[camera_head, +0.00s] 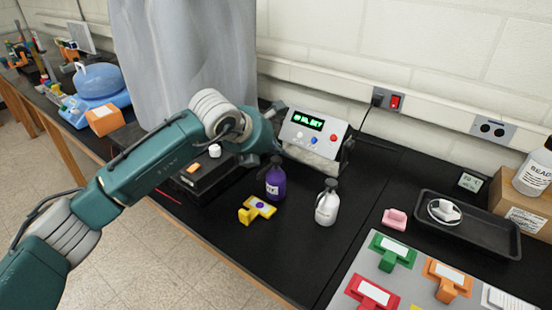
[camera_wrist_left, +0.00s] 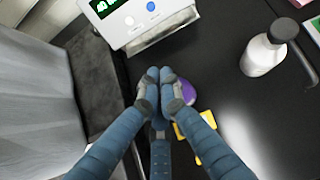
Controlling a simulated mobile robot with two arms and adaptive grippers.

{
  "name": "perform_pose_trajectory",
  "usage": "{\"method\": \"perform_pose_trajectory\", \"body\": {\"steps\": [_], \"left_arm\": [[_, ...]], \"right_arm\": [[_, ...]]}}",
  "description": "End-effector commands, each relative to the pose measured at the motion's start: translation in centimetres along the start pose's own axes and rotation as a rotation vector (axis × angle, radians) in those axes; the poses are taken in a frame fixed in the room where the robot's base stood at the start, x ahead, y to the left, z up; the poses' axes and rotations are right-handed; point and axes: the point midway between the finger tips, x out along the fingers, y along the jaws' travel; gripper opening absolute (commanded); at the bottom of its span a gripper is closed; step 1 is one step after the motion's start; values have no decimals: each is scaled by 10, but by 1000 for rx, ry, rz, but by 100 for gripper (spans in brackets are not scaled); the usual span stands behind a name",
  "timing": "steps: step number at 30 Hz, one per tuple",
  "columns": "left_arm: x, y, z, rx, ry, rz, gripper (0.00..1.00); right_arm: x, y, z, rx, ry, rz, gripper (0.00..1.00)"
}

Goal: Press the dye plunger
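A purple bottle (camera_head: 275,182) with a dark pump top stands upright on the black bench. My left gripper (camera_head: 277,146) is right above and behind its top. In the left wrist view the gripper's fingertips (camera_wrist_left: 160,76) are together with nothing seen between them. They cover most of the purple bottle (camera_wrist_left: 188,92), which shows only at their right edge. I cannot tell whether the fingers touch the pump. A white bottle (camera_head: 327,204) with a dark pump stands to the right. My right gripper is not in view.
A control box (camera_head: 314,134) with a green display stands behind the bottles. A yellow holder (camera_head: 256,210) lies in front of the purple bottle. A black tray (camera_head: 468,226) and coloured holders are at right.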

Motion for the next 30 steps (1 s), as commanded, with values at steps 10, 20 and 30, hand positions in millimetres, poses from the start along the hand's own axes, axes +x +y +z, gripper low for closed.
{"method": "perform_pose_trajectory", "body": {"steps": [10,20,30], "left_arm": [[-18,0,20,1,-2,1,0],[-35,0,36,1,0,1,0],[-35,0,36,0,-1,0,0]], "right_arm": [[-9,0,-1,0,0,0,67],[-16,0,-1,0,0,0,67],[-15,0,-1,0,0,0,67]]}}
